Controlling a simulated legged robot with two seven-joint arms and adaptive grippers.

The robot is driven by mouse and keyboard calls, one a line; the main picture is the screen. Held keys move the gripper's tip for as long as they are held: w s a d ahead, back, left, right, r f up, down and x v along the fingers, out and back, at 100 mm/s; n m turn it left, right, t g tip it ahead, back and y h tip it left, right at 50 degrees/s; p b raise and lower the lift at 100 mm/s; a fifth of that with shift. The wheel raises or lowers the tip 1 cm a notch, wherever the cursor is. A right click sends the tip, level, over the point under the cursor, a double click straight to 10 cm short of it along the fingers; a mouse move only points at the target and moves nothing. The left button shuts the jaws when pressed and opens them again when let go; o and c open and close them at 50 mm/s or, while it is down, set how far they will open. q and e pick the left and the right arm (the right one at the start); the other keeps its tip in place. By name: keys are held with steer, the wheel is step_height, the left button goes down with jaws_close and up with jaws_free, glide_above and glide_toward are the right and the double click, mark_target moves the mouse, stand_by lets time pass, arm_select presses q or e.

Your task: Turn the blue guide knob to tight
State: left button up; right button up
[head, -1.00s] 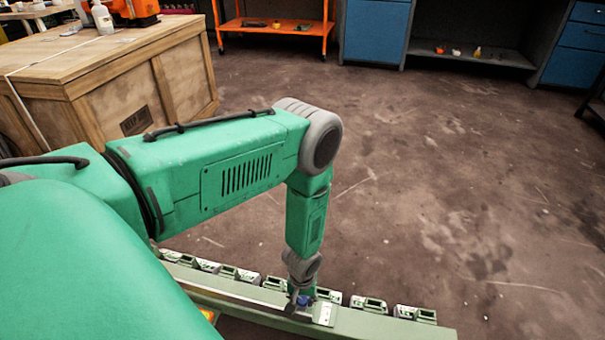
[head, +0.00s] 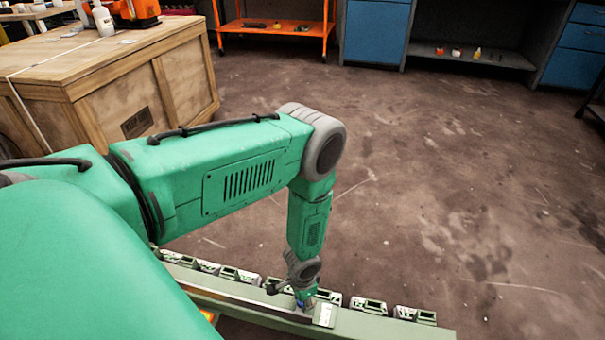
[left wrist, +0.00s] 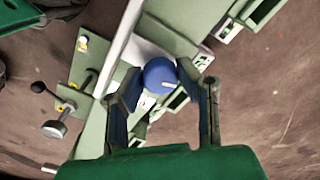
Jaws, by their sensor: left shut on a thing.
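The blue guide knob (left wrist: 160,75) shows in the left wrist view as a round blue cap with a small white mark on its lower right. It sits on the green rail (left wrist: 131,75), and in the head view it is a small blue spot (head: 301,304) mostly hidden by my gripper. My left gripper (left wrist: 168,84) has its two fingers on either side of the knob and is shut on it, pointing down from above. In the head view the left gripper (head: 303,299) is at the rail. My right gripper is not in view.
Several green and white blocks (head: 369,306) line the far side of the long rail (head: 380,326). A lever with a black ball (left wrist: 38,87) and a grey knob (left wrist: 54,129) stand left of the blue knob. A wooden crate (head: 170,85) stands at the back left. The floor beyond is clear.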

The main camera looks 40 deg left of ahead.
arm_select(q)
steer(key=shift+m, duration=1.2)
steer(key=o, duration=0.9)
steer(key=shift+c, duration=0.2)
step_height(320, 180, up, 12)
